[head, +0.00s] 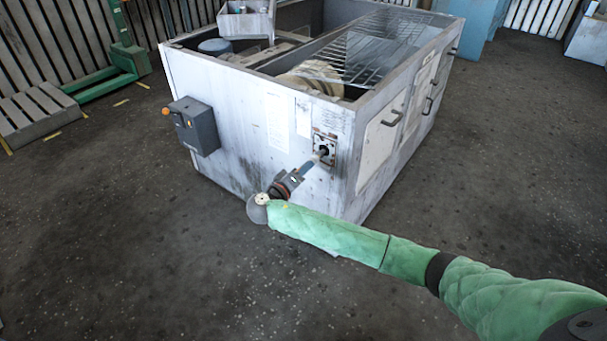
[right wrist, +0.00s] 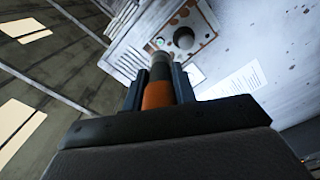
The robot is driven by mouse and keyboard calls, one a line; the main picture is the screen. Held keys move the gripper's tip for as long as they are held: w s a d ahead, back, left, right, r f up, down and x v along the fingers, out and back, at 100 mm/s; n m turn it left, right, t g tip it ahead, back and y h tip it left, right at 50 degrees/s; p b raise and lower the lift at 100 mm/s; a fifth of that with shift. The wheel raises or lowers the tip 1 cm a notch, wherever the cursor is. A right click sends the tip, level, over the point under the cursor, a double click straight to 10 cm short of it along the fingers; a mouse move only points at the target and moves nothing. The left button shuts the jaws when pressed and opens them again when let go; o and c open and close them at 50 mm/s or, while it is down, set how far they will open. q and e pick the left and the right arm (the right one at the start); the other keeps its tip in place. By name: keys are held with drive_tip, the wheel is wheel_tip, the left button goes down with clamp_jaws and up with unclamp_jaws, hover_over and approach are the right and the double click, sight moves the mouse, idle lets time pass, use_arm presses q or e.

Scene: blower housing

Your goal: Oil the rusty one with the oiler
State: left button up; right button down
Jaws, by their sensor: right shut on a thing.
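My right gripper (head: 305,168) is shut on a slim cylinder, which I take to be the oiler (right wrist: 158,95). In the right wrist view it is orange below, dark above, with a grey tip, between the two fingers. A small plate with rust-brown patches and a round dark centre (head: 325,141) is on the front wall of the blower housing (head: 235,150), near its right corner. The plate also shows in the right wrist view (right wrist: 203,43). The oiler points towards it; I cannot tell whether they touch. My left gripper is out of view.
A dark box (head: 199,128) with an orange knob juts from the housing's left front. A wire grille (head: 375,45) covers part of the open top. Handled doors (head: 382,135) are on the right side. A green stand (head: 128,62) is back left. The floor in front is clear.

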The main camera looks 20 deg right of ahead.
sight(316, 161)
drive_tip(key=shift+b+x, duration=0.55)
drive_tip(key=shift+x, duration=2.15)
drive_tip(key=shift+d+f, duration=0.1)
drive_tip(key=shift+d, duration=0.15)
drive_tip(key=shift+w+d, duration=0.2)
drive_tip(key=shift+w, duration=0.05)
drive_tip(key=shift+p+v, duration=0.7)
drive_tip(key=shift+v, duration=2.8)
